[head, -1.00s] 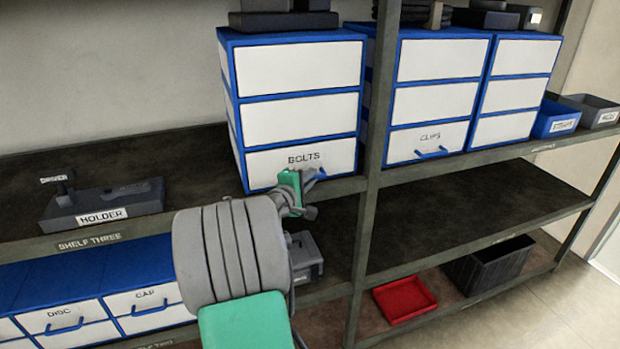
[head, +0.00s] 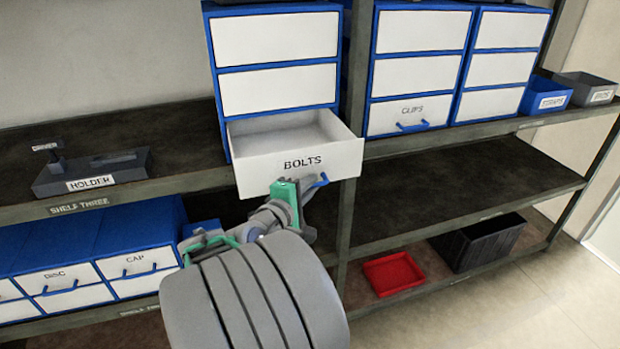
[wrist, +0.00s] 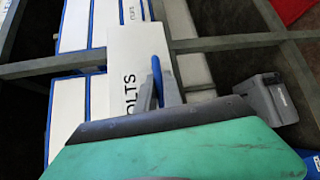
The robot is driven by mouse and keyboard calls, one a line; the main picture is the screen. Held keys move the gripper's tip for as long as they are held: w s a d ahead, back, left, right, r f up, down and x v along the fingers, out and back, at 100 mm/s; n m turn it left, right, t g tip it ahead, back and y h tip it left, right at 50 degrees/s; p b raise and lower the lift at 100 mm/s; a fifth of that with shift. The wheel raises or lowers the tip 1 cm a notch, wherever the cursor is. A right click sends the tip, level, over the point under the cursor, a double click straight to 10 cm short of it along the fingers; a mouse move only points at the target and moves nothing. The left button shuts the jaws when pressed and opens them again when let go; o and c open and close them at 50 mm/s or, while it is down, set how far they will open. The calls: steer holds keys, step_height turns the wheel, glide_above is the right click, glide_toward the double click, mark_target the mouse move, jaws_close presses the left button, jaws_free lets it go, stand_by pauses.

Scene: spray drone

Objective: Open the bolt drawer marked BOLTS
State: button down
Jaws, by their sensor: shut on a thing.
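The white drawer marked BOLTS (head: 300,165) is the bottom drawer of a blue and white cabinet (head: 277,88) on the shelf. It is pulled well out, and its inside looks empty where I can see it. My gripper (head: 303,190) is at the drawer's front, shut on its blue handle (head: 322,180). The handle also shows in the wrist view (wrist: 157,80), between the grey fingers, beside the partly hidden BOLTS label. My arm hides part of the shelf below.
A CLIPS drawer (head: 408,117) is shut to the right, behind a shelf post (head: 352,150). A grey holder (head: 90,174) stands at left. DISC and CAP drawers (head: 135,265) are on the lower shelf. A red tray (head: 393,273) and a black crate (head: 478,243) lie low at right.

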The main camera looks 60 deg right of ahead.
steer(key=shift+a, duration=0.1)
steer(key=c, duration=1.8)
jaws_free()
steer(key=a, duration=0.2)
steer(key=a+b, duration=0.1)
steer(key=a, duration=0.2)
steer(key=a+r, duration=0.1)
steer(key=a, duration=0.1)
steer(key=shift+a+b, duration=0.3)
steer(key=shift+a, duration=0.05)
